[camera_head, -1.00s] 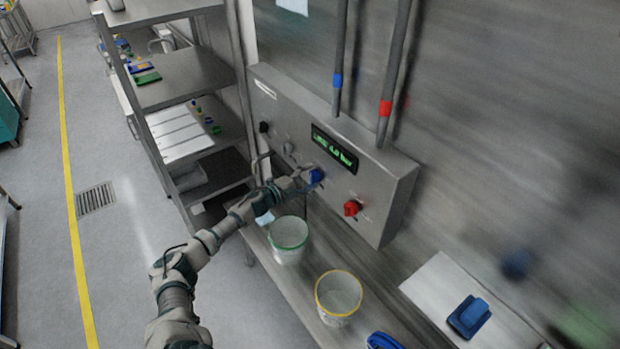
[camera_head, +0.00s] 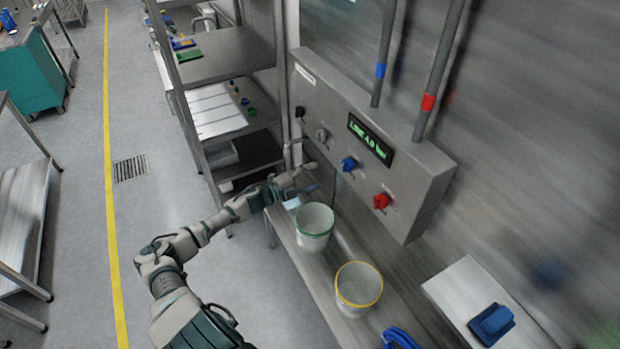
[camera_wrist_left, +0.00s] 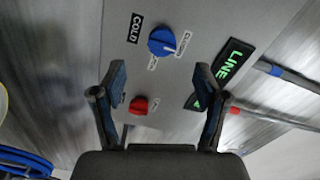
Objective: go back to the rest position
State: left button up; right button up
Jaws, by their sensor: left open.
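My left gripper (camera_head: 303,185) is open and empty. In the head view it is in front of the grey control panel (camera_head: 425,205), to the left of the blue knob (camera_head: 348,164) and apart from it. In the left wrist view the two fingers of the gripper (camera_wrist_left: 162,82) stand wide apart with the panel beyond them. The blue knob (camera_wrist_left: 162,41) and the red knob (camera_wrist_left: 138,106) show there too. In the head view the red knob (camera_head: 381,201) is right of the blue one. My right gripper is not in view.
A green-rimmed bucket (camera_head: 314,226) and a yellow-rimmed bucket (camera_head: 358,288) stand on the bench below the panel. A steel shelf rack (camera_head: 228,68) is behind, left of the panel. A blue object (camera_head: 491,322) lies on a white board (camera_head: 470,285). The floor left of my arm is clear.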

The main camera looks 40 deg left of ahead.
pick_arm(q)
jog(key=shift+s+a, duration=0.15)
jog(key=shift+s, duration=0.25)
dwell(0.3)
